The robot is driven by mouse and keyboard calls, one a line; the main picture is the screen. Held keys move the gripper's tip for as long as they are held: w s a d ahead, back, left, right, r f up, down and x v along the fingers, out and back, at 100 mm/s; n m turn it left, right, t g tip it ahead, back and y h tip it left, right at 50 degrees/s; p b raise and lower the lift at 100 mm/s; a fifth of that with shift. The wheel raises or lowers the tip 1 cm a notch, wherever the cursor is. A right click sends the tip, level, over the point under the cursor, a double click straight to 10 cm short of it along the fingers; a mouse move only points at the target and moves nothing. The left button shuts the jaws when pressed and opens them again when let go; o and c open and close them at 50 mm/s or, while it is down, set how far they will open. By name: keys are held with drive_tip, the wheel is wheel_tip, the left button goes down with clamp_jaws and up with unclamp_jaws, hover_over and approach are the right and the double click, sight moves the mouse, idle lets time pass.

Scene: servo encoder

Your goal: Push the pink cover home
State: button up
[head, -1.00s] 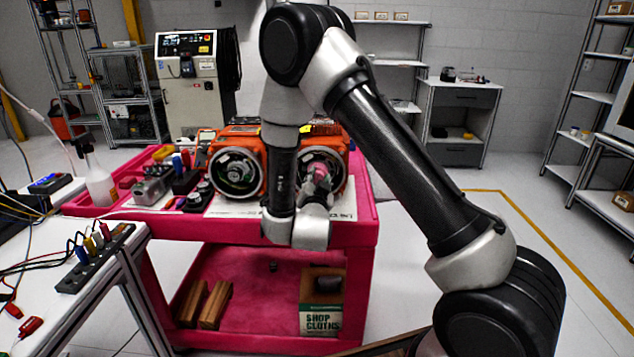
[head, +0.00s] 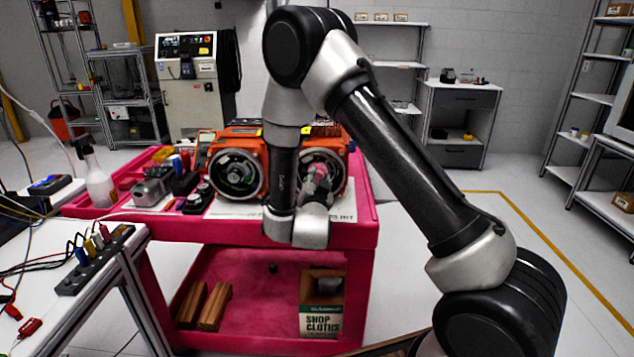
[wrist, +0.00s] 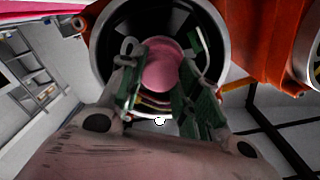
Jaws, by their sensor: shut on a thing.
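The pink cover (wrist: 160,70) shows in the wrist view as a rounded pink face inside the dark round opening (wrist: 112,35) of an orange servo unit. My gripper (wrist: 162,82) has one green-padded finger on each side of the cover and is shut on it. In the head view, the cover (head: 321,176) is a small pink patch in front of the right orange unit (head: 349,166), partly hidden by my wrist. The cover's rear edge and its seating are hidden, so I cannot tell how deep it sits.
A second orange unit (head: 226,147) with an open round end stands to the left on the pink cart (head: 367,212). Tools and small parts crowd the cart's left side, with a spray bottle (head: 97,183). A bench with cables (head: 75,285) stands at the front left.

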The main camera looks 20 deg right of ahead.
drive_tip(key=o, duration=1.2)
drive_tip(key=shift+o, duration=0.2)
drive_tip(key=shift+s, duration=0.1)
drive_tip(key=shift+c, duration=0.2)
drive_tip(key=shift+v, duration=3.6)
drive_tip(key=w+d+r+n+g+y, duration=0.1)
drive_tip(key=w+r+g+y, duration=0.2)
drive_tip(key=r+y, duration=0.15)
drive_tip(key=s+d+r+n+g+y, duration=0.2)
drive_tip(key=s+r+n+g+y, duration=0.15)
drive_tip(key=s+r, duration=0.3)
drive_tip(key=s+d+r+n+g, duration=0.1)
drive_tip(key=s+d, duration=0.3)
drive_tip(key=s, duration=0.5)
drive_tip(key=s+d+r+n+g+h, duration=0.1)
drive_tip(key=s+d+r+n+g, duration=0.1)
drive_tip(key=s, duration=0.6)
drive_tip(key=s+d+r+n+g+h, duration=0.1)
drive_tip(key=s+d+r+n+g, duration=0.1)
drive_tip(key=s+d, duration=0.5)
drive_tip(key=s+r+g, duration=0.1)
drive_tip(key=s, duration=0.1)
drive_tip(key=shift+s, duration=0.4)
